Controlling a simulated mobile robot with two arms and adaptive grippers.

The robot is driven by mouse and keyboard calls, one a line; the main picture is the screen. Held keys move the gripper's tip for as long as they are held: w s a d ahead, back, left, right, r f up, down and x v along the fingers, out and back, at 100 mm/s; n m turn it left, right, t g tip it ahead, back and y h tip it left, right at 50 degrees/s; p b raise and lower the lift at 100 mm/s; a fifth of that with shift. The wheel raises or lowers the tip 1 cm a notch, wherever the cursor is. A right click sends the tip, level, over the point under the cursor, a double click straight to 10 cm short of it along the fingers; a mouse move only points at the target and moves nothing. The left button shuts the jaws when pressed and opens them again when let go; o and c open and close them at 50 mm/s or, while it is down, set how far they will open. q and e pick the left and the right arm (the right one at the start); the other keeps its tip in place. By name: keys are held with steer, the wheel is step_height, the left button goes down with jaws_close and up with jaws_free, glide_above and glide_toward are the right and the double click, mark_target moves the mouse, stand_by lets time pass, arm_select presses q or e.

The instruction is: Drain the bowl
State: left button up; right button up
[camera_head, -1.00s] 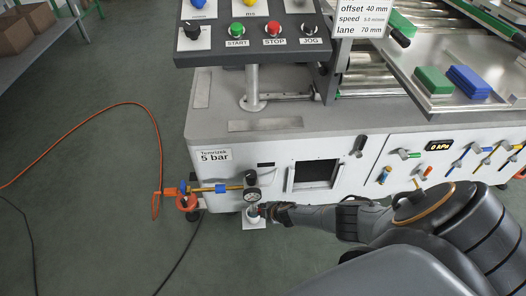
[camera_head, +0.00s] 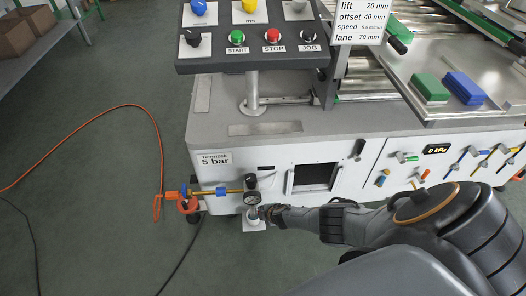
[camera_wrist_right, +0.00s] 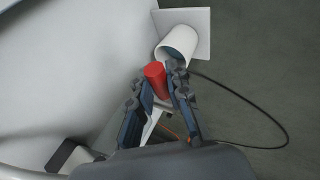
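The air unit with a round gauge (camera_head: 252,198) and brass pipe hangs at the machine's lower left front; its bowl is hard to make out beneath the gauge. My right gripper (camera_head: 266,212) is just under the gauge. In the right wrist view, a red cylindrical piece (camera_wrist_right: 155,79) lies between the fingertips of this gripper (camera_wrist_right: 156,88). The fingers flank it closely; I cannot tell whether both press on it. A white cup (camera_wrist_right: 178,46) on a white square plate (camera_wrist_right: 197,22) is just beyond the fingertips. My left gripper is not in view.
The white machine front (camera_head: 228,181) is close behind the gripper. An orange hose (camera_head: 158,128) and a dark cable (camera_head: 178,265) run over the floor at left. A control panel (camera_head: 250,45) overhangs above. The floor in front is clear.

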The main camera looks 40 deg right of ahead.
steer(key=o, duration=0.5)
steer(key=shift+c, duration=0.2)
steer(key=shift+r, duration=0.35)
steer(key=shift+s+r, duration=0.1)
steer(key=shift+s, duration=0.2)
steer(key=s, duration=1.2)
steer(key=shift+a, duration=0.45)
